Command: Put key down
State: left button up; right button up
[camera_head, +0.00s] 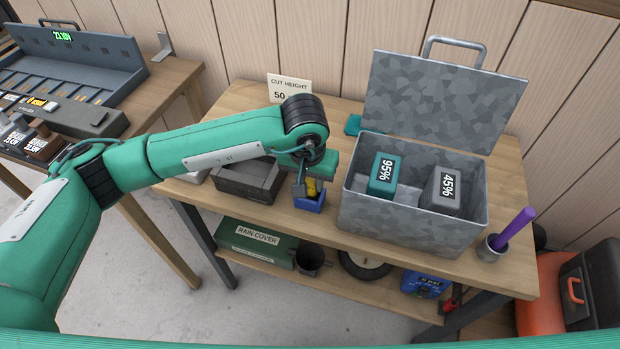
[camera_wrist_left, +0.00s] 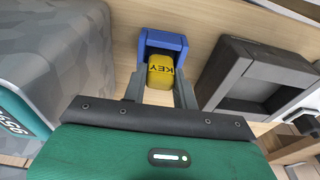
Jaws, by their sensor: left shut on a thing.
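The key is a small yellow block marked KEY (camera_wrist_left: 162,72); it also shows in the head view (camera_head: 312,187). My left gripper (camera_wrist_left: 160,88) is shut on the key. In the wrist view the key is between its two fingers, at a small blue holder (camera_wrist_left: 160,42) on the table. The blue holder (camera_head: 309,203) stands between the dark grey tray and the metal box in the head view. The key looks to be at or inside the holder's opening; whether it touches the bottom is hidden. My right gripper is not in view.
An open metal box (camera_head: 410,225) with a teal 95% block (camera_head: 384,175) and a grey 45% block (camera_head: 441,190) stands right of the holder. A dark grey tray (camera_head: 247,184) is to its left. A cup (camera_head: 491,248) with a purple stick stands far right.

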pick_arm(q)
jog(key=shift+f, duration=0.15)
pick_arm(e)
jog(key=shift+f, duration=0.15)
pick_arm(q)
jog(key=o, duration=1)
jog(key=r, duration=0.4)
jog(key=s+r+b, duration=0.1)
jog(key=r, duration=0.4)
jog(key=s+r+b, duration=0.1)
jog(key=r, duration=0.3)
jog(key=shift+a+r, duration=0.35)
jog(key=shift+r, duration=0.05)
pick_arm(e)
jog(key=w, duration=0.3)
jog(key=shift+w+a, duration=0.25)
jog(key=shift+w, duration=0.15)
pick_arm(q)
grip_shut()
